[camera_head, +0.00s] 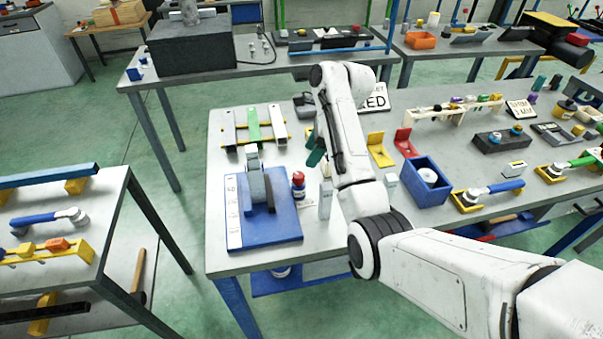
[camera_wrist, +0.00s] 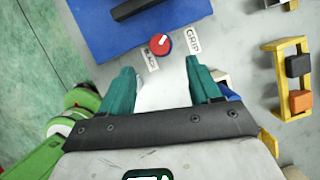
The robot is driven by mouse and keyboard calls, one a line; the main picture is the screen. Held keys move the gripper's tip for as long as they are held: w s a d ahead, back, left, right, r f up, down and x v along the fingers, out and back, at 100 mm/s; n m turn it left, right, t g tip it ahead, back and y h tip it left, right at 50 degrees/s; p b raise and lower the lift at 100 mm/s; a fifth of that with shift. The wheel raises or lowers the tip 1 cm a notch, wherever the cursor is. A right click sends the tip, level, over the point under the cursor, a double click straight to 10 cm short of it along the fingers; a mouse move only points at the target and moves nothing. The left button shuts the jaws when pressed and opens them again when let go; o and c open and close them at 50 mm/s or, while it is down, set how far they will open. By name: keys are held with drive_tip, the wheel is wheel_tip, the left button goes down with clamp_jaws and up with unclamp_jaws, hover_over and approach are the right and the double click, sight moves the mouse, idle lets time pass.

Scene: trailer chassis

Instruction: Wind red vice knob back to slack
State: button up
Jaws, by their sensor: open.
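The red knob (camera_wrist: 161,44) is round with a white pointer line, seen from above in the wrist view. A label reading GRIP (camera_wrist: 193,42) lies to its right; another label (camera_wrist: 149,59), hard to read, lies at its lower left. In the head view the red knob (camera_head: 298,179) stands at the right edge of the blue base plate (camera_head: 240,235), beside the grey-blue vice (camera_head: 258,185). My gripper (camera_wrist: 160,65) has teal fingers spread wide with nothing held. The knob is just beyond the fingertips, apart from them. In the head view my arm hides much of the gripper.
A yellow rack (camera_wrist: 268,52) with black and orange blocks is at the right in the wrist view. Green tools (camera_wrist: 78,115) lie at lower left. In the head view a blue bin (camera_head: 425,195) and yellow bracket (camera_head: 380,158) stand right of my arm.

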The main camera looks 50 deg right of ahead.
sight(299, 175)
drive_tip(key=p+x, duration=0.1)
drive_tip(key=x, duration=0.8)
drive_tip(key=shift+s, duration=0.1)
drive_tip(key=c, duration=1)
